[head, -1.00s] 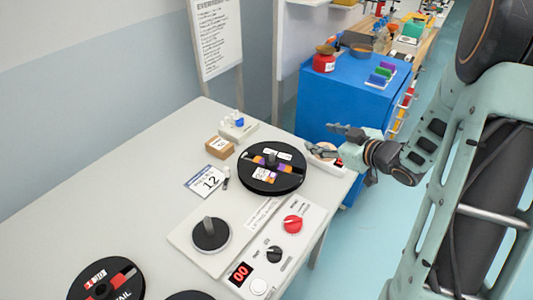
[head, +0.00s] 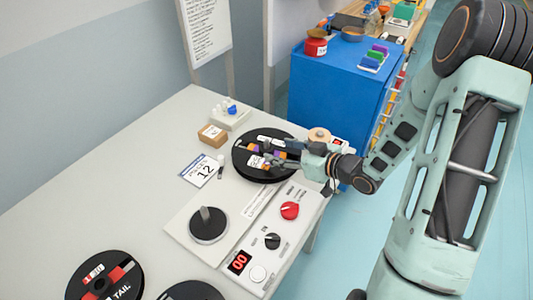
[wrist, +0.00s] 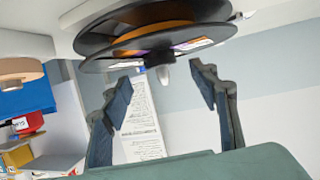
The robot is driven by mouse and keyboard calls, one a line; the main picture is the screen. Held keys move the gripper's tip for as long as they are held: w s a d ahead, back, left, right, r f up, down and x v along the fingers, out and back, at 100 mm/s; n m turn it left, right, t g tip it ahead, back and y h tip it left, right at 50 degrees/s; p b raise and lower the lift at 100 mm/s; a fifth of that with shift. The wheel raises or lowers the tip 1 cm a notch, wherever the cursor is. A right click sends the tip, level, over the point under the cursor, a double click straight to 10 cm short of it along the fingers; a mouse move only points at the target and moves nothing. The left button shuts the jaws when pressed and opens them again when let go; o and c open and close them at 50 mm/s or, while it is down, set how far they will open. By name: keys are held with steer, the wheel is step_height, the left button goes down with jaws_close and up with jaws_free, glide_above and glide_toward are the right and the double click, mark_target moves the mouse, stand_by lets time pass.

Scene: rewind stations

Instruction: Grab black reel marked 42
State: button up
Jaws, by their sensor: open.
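A black reel (head: 244,160) with white, orange and purple labels lies flat at the right edge of the grey table. Its number is too small to read surely. My gripper (head: 272,153) is over its right part, fingers pointing left across the top and hiding some labels. In the wrist view the reel (wrist: 130,42) shows edge-on, with an orange band between its black flanges. My open gripper's fingertips (wrist: 162,84) are on either side of this post, with gaps.
A grey plate with a spindle (head: 208,224) and a control panel with a red knob (head: 289,210) is nearer me. Another black reel marked TAIL (head: 103,284) lies front left. A small brown box (head: 212,134) and a card marked 12 (head: 201,171) sit left of the reel.

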mark_target(269, 147)
steer(key=x, duration=0.4)
steer(key=shift+a, duration=0.15)
steer(key=shift+c, duration=0.7)
jaws_close()
